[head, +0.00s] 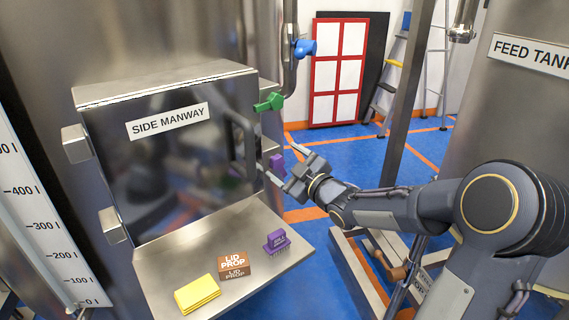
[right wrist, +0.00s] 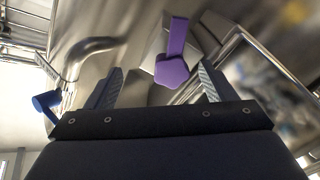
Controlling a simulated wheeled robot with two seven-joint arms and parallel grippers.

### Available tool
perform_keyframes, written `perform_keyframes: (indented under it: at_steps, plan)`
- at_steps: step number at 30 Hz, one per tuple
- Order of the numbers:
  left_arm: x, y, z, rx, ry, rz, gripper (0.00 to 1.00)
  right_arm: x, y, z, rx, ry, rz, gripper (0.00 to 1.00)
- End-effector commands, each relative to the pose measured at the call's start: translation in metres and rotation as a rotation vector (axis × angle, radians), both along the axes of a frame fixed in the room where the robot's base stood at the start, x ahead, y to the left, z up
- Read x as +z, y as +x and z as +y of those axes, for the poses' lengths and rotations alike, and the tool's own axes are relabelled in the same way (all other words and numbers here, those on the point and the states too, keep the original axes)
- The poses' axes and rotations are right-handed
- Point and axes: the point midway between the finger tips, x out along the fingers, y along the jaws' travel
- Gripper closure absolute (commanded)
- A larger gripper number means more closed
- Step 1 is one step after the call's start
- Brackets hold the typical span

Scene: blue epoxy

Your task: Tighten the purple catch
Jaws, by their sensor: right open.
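The purple catch (head: 277,163) is on the right edge of the side manway door (head: 170,165), below a green catch (head: 268,102). In the right wrist view the purple catch (right wrist: 172,70) has a narrow arm and a wider, angular knob end. My right gripper (head: 282,161) is open, its fingers pointing at the purple catch from the right. In the right wrist view the knob lies between the two open fingers (right wrist: 158,85), with gaps on both sides; whether it is level with the tips is hard to tell. My left gripper is not in view.
A door handle (head: 240,140) stands out near the catches. A blue valve handle (head: 305,48) is above.

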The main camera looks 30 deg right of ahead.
Motion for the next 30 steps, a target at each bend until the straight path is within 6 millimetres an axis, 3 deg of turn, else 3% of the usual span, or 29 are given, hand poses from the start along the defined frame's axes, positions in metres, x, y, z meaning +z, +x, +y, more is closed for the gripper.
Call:
perform_keyframes:
  at_steps: [1,12,27,28,30]
  plan:
    - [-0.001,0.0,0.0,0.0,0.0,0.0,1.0,-0.012,-0.001,0.014,0.031,-0.003,0.025,0.0]
    - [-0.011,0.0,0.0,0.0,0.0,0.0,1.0,-0.016,-0.002,0.019,0.032,-0.005,0.025,0.0]
    - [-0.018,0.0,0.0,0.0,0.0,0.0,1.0,-0.017,-0.003,0.024,0.031,-0.004,0.025,0.1]
    - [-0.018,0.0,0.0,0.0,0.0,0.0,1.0,-0.017,-0.003,0.024,0.031,-0.004,0.025,0.39]
    - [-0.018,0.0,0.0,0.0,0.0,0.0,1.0,-0.017,-0.003,0.024,0.031,-0.004,0.025,0.48]
